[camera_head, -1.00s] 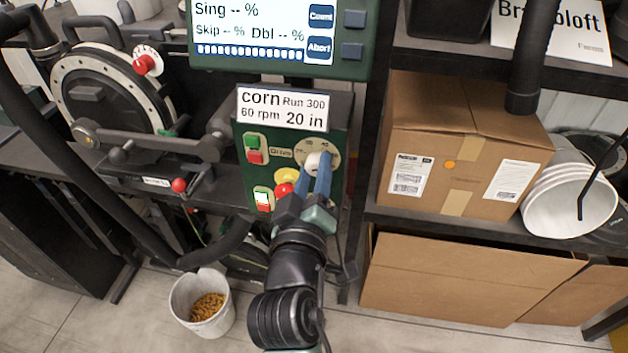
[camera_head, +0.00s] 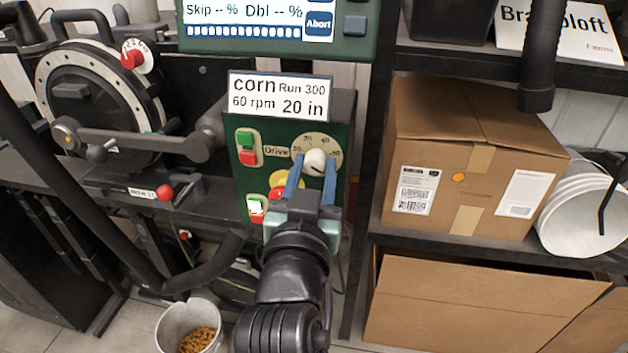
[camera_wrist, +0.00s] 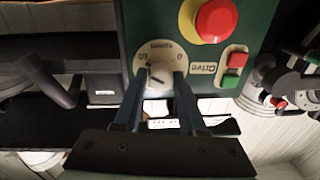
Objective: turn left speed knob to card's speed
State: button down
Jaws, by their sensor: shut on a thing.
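The white speed knob (camera_head: 315,160) sits on a round beige dial on the green drive panel (camera_head: 250,184), below the card. The dial shows 20, 30 and 40 in the head view. My gripper (camera_head: 313,172) has its blue fingers on either side of the knob and is shut on it. The wrist view shows the knob (camera_wrist: 159,80) between the fingers, with a dark pointer line on its face; the number it points to is unclear. The card (camera_head: 280,95) reads "corn, Run 300, 60 rpm, 20 in".
Green and red buttons (camera_head: 247,147) lie left of the dial. A red stop button on yellow (camera_wrist: 215,20) is close to my gripper. The monitor (camera_head: 275,30) is above. A shelf with a cardboard box (camera_head: 475,110) stands right. A grain bucket (camera_head: 180,325) is on the floor.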

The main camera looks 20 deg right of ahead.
jog(key=shift+f+m+b, duration=0.1)
jog(key=shift+m+b, duration=0.2)
jog(key=shift+m, duration=0.3)
jog(key=shift+c, duration=2.4)
grip_release()
jog(key=shift+s+a, duration=0.1)
jog(key=p+v, duration=0.4)
jog(key=v, duration=0.8)
jog(key=shift+s+a, duration=0.2)
jog(key=shift+s, duration=0.1)
